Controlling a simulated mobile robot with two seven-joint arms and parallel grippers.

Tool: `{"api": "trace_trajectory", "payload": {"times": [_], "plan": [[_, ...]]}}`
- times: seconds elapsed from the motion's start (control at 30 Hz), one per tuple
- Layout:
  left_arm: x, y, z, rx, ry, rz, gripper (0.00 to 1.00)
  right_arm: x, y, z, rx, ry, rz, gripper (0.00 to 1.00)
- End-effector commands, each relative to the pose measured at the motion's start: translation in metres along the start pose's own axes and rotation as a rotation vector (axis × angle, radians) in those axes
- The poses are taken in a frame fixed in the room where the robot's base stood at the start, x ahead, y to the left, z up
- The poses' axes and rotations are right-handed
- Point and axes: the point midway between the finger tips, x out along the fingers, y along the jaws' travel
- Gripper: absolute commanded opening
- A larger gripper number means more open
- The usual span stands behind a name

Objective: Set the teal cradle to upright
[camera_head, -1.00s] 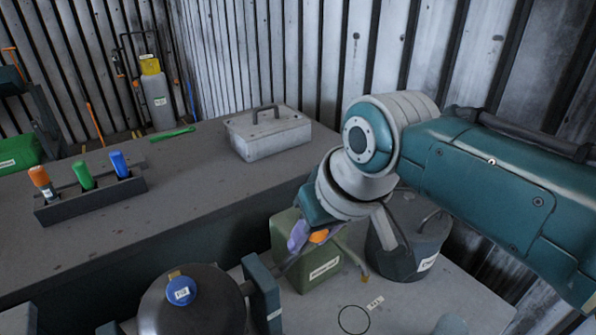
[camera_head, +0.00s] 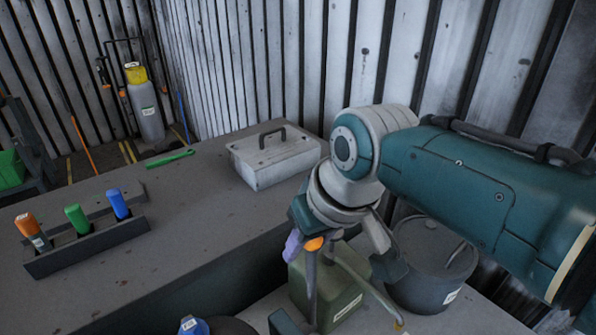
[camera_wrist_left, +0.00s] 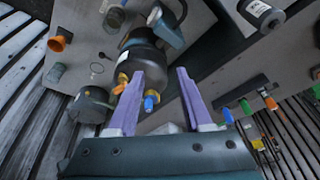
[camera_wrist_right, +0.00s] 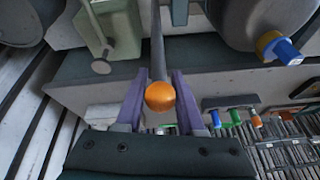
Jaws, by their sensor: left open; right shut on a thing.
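The teal cradle shows only as an upright plate (camera_head: 284,321) at the bottom edge of the head view and as a teal piece (camera_wrist_right: 180,12) in the right wrist view. Beside it is a dark round vessel (camera_wrist_right: 243,22) with a yellow collar and blue plug (camera_wrist_right: 287,51). My right gripper (camera_head: 308,243) is shut on the orange knob (camera_wrist_right: 160,97) of a grey rod (camera_wrist_right: 156,45) that runs toward the cradle. My left gripper (camera_wrist_left: 160,75) is open and empty, with the vessel (camera_wrist_left: 147,58) beyond its fingers. The cradle's exact tilt is hard to tell.
A green can (camera_head: 328,291) and a dark lidded pot (camera_head: 432,268) stand close to my right gripper. On the bench are a grey metal box (camera_head: 276,160), a rack (camera_head: 92,249) with three coloured handles and a green tool (camera_head: 170,158). The bench middle is clear.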

Motion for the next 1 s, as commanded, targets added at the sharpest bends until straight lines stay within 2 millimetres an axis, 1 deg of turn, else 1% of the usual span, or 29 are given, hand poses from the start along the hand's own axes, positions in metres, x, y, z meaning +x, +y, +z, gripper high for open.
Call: {"api": "trace_trajectory", "payload": {"times": [0.4, 0.43, 0.6, 0.63, 0.87, 1.0], "plan": [[0.0007, -0.0001, 0.0007, 0.002, -0.002, -0.001, 0.5, 0.0023, 0.0007, 0.0029, 0.001, -0.005, 0.001, 0.0], [0.0007, -0.0003, 0.0008, 0.002, -0.002, -0.001, 0.5, 0.0023, 0.0008, 0.0031, 0.001, -0.005, 0.001, 0.38], [0.0006, -0.0015, 0.0011, 0.007, -0.003, -0.004, 0.5, 0.0018, 0.0008, 0.0025, 0.001, -0.004, 0.002, 0.57], [0.0006, -0.0016, 0.0011, 0.007, -0.003, -0.005, 0.5, 0.0017, 0.0008, 0.0024, 0.001, -0.004, 0.001, 0.6], [0.0001, -0.0024, 0.0011, 0.01, -0.003, -0.007, 0.5, 0.0008, 0.0007, 0.0017, 0.001, -0.003, 0.001, 0.6], [-0.0058, -0.0025, -0.0008, 0.009, -0.003, -0.007, 0.5, -0.0073, 0.0007, 0.0005, 0.001, -0.003, 0.001, 0.6]]}}
